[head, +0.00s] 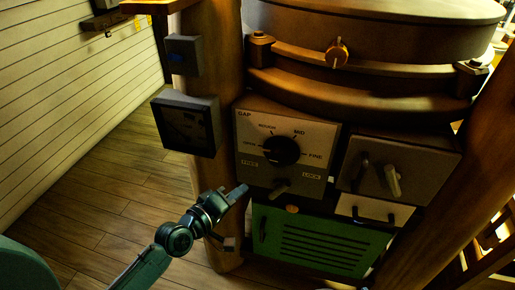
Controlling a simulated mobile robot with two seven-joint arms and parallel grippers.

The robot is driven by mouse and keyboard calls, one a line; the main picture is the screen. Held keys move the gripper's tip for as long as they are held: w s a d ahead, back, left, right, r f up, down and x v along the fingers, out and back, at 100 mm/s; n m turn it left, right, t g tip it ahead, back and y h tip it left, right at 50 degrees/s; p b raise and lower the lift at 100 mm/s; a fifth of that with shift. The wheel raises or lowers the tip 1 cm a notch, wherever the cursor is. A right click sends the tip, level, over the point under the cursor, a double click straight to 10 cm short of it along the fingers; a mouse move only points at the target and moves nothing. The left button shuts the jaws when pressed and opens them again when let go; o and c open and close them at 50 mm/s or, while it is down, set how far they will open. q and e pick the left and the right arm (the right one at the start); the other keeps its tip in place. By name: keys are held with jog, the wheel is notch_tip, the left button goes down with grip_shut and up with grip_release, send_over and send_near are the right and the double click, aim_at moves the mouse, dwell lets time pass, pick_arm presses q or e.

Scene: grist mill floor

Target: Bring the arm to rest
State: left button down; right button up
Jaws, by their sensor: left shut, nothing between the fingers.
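My left arm comes in from the lower left. Its gripper (239,192) is shut and empty, its tip just left of the lower part of the gap panel (245,160). Whether the tip touches the panel I cannot tell. The panel carries a black round dial (281,151) with markings that include MID and FINE, and a small lever (281,188) below it. My right gripper does not show.
A grey box with levers (430,172) sits right of the panel, and a green louvred cabinet (320,241) below. A wooden post (212,95) bears a dark gauge (186,125). The round millstone casing (400,35) stands above. Plank floor (110,200) at left is clear.

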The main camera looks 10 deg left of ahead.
pick_arm(q)
jog(key=s+d+f+m+g+y+p, duration=0.1)
jog(key=s+f+m+g+p, duration=0.1)
jog(key=s+m, duration=0.3)
jog(key=s+d+f+m+g+y+p, duration=0.1)
jog(key=s+m+p, duration=0.3)
jog(key=s, duration=0.8)
jog(key=shift+s+f+m+g+y, duration=0.3)
jog(key=shift+m+g+y, duration=0.3)
jog(key=shift+m, duration=0.5)
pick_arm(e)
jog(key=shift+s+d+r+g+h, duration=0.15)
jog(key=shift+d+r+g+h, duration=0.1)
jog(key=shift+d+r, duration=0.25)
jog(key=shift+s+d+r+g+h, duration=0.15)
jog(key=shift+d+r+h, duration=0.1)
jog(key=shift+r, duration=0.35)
